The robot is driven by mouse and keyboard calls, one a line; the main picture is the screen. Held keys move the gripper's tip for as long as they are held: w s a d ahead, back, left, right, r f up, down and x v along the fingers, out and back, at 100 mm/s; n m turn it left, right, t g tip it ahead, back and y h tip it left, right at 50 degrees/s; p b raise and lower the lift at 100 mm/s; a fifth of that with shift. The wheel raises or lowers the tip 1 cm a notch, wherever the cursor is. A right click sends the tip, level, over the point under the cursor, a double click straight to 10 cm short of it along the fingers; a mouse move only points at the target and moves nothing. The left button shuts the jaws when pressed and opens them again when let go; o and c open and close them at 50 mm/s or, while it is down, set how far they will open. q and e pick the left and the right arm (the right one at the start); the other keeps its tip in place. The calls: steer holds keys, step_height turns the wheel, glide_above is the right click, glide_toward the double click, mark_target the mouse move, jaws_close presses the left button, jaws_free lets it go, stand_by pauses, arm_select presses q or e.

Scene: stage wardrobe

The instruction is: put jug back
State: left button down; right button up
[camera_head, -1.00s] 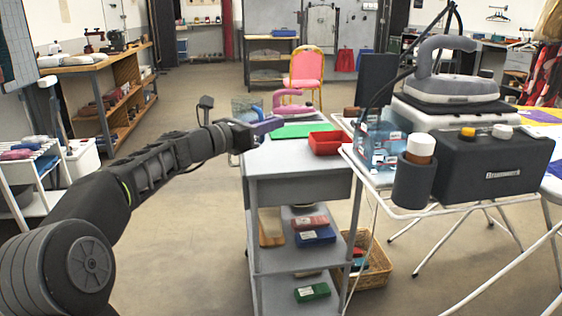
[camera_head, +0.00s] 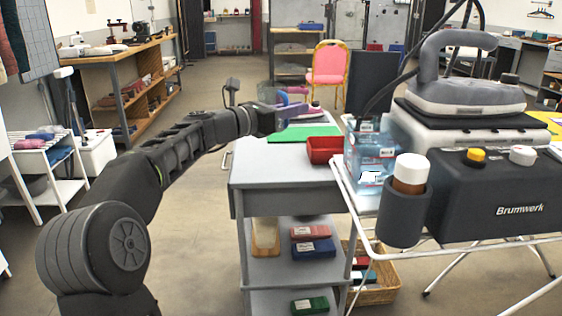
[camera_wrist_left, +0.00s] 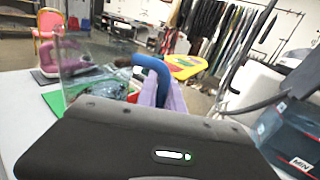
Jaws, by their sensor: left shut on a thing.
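My left gripper (camera_head: 292,109), with purple fingers, is shut on the blue handle of a clear jug (camera_head: 267,94). In the left wrist view the fingers (camera_wrist_left: 165,93) close around the handle, and the see-through jug body (camera_wrist_left: 85,62) stands beyond them at the left. In the head view the jug is mostly hidden behind the gripper, above the far left part of the grey trolley (camera_head: 285,174). Whether its base touches anything cannot be told. My right gripper is not in view.
The trolley carries a green mat (camera_head: 290,133) and a red tray (camera_head: 323,149). At the right, an ironing station (camera_head: 485,195) with a bluish clear tank (camera_head: 366,172) and a bottle in a holder (camera_head: 410,175) stands close. Floor is free left of the trolley.

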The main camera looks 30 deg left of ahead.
arm_select(q)
steer(key=shift+s+r, duration=0.1)
steer(key=shift+s, duration=0.05)
step_height(320, 180, down, 5)
steer(key=b, duration=0.2)
steer(key=shift+b, duration=0.3)
steer(key=shift+f+b, duration=1.25)
steer(key=shift+f, duration=1.25)
steer(key=shift+f, duration=0.15)
steer(key=c, duration=1.5)
jaws_free()
